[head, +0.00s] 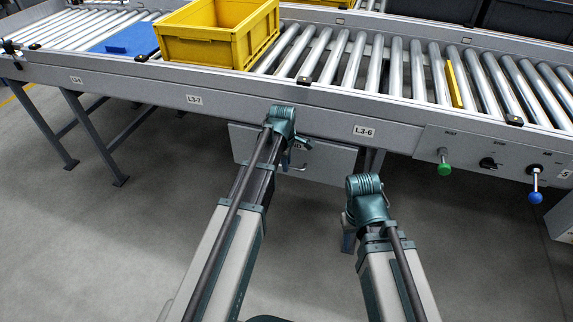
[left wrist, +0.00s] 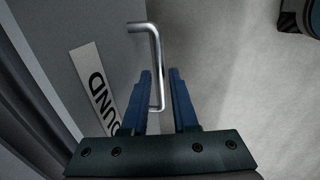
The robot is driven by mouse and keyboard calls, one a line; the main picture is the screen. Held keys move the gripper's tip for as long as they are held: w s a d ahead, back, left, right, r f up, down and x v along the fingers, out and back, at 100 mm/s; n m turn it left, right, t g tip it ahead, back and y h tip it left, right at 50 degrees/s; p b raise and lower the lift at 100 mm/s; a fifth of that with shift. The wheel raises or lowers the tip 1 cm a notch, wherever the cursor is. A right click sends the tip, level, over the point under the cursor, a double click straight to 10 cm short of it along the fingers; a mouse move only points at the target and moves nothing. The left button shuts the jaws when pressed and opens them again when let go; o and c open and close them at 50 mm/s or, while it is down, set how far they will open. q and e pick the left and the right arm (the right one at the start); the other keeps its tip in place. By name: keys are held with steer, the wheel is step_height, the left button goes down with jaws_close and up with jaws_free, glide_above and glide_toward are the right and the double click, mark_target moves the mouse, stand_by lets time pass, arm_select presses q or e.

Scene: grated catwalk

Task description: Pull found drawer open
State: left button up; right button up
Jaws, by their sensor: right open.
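The found drawer (head: 325,161) is a grey box front hung under the conveyor, below the L3-7 and L3-6 labels. It looks closed. In the left wrist view its grey front (left wrist: 95,25) carries a white label (left wrist: 97,90) on which "UND" can be read. A silver bar handle (left wrist: 158,70) stands out from the front. My left gripper (left wrist: 160,72) has its two blue fingers on either side of the bar, close against it. In the head view my left gripper (head: 290,162) is at the drawer front, partly hidden by its wrist. My right gripper (head: 348,243) is open and empty, below the conveyor.
The roller conveyor (head: 345,65) runs above with a yellow crate (head: 205,50), a blue flat piece (head: 130,40) and a yellow strip (head: 453,84). A green knob (head: 444,168) and a blue knob (head: 535,197) project at the right. The grey floor in front is clear.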

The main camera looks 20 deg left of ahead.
arm_select(q)
jaws_close()
stand_by(1.3)
